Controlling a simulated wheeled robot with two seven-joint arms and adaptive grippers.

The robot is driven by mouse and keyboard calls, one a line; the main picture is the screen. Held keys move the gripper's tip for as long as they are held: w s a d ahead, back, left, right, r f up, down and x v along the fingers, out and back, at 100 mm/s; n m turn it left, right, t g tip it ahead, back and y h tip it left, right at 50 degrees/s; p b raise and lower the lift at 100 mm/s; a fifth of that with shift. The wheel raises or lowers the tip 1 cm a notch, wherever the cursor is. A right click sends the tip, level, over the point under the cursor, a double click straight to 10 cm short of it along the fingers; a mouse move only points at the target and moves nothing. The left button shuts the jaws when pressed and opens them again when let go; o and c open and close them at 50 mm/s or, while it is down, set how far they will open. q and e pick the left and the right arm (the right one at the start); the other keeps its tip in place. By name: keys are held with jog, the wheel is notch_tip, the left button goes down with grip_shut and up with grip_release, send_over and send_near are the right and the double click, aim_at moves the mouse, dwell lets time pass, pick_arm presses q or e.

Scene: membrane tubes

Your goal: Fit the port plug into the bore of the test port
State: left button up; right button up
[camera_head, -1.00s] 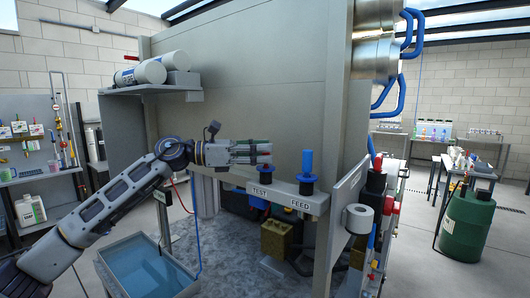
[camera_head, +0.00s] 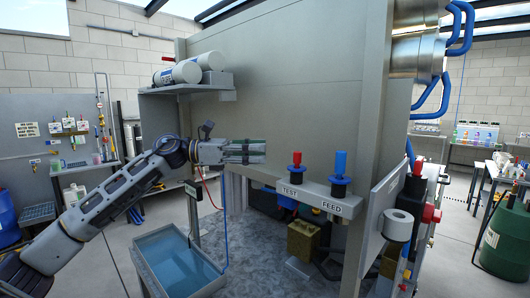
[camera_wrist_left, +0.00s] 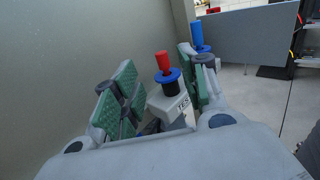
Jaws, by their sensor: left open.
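The port plug (camera_head: 297,159), with a red grip, stands upright at the test port (camera_head: 289,189), above the TEST label. It also shows in the left wrist view (camera_wrist_left: 163,62), above a blue ring and a dark body. How deeply it sits in the bore cannot be told; the bore is hidden. My left gripper (camera_head: 261,151) is open and empty, just left of the red plug and apart from it. In the left wrist view the gripper (camera_wrist_left: 160,80) has its green-padded fingers spread, with the red plug beyond and between them. My right gripper is not in view.
A blue-gripped plug (camera_head: 341,162) stands at the FEED port, right of the test port on the same grey bracket (camera_head: 317,194). A tall grey panel (camera_head: 300,100) rises behind. A blue water tray (camera_head: 178,262) lies below my left arm. A white roll (camera_head: 398,224) hangs at right.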

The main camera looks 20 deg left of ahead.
pick_arm(q)
jog(key=shift+s+a, duration=0.25)
jog(key=shift+a, duration=0.3)
dwell(0.8)
